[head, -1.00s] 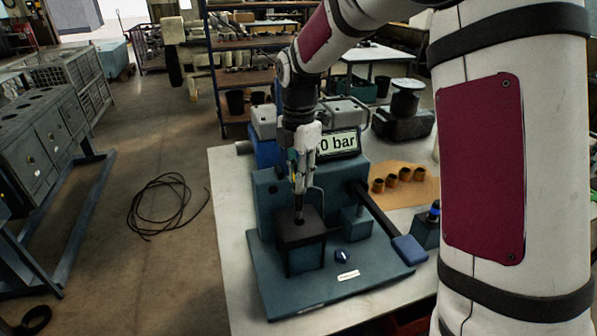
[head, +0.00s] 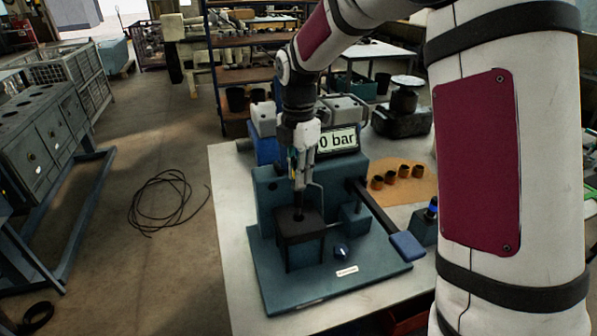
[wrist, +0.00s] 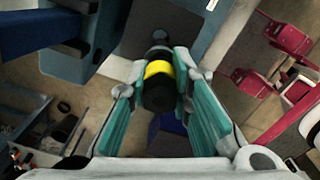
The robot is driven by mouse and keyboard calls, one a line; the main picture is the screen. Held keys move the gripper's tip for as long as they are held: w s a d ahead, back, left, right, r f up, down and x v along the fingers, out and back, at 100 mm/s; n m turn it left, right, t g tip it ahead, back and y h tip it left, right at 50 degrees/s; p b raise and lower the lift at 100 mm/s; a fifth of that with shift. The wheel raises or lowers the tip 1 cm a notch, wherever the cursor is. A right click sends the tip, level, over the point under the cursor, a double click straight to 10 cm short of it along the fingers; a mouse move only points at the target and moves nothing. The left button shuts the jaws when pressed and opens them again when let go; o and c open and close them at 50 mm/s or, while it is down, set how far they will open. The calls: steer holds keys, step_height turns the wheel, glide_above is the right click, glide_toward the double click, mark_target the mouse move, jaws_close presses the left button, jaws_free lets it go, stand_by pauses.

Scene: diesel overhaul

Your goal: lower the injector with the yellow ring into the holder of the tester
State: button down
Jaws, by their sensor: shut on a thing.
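The injector with the yellow ring (wrist: 158,69) is between the fingers of my gripper (wrist: 160,88) in the wrist view, its dark body pointing away from the camera. In the head view my gripper (head: 300,172) is upright above the dark holder block (head: 299,225) of the blue-green tester (head: 330,278). The injector's lower end (head: 298,212) meets the hole in the top of the holder. How deep it sits is hidden by the block.
The tester's lever (head: 405,244) sticks out to the right. The bench (head: 232,222) is bare at the left.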

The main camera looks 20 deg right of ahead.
mark_target(298, 214)
steer(key=shift+f, duration=1.95)
stand_by(0.5)
steer(key=shift+f, duration=2.9)
stand_by(0.3)
steer(key=c, duration=1.4)
jaws_free()
steer(key=shift+o, duration=0.6)
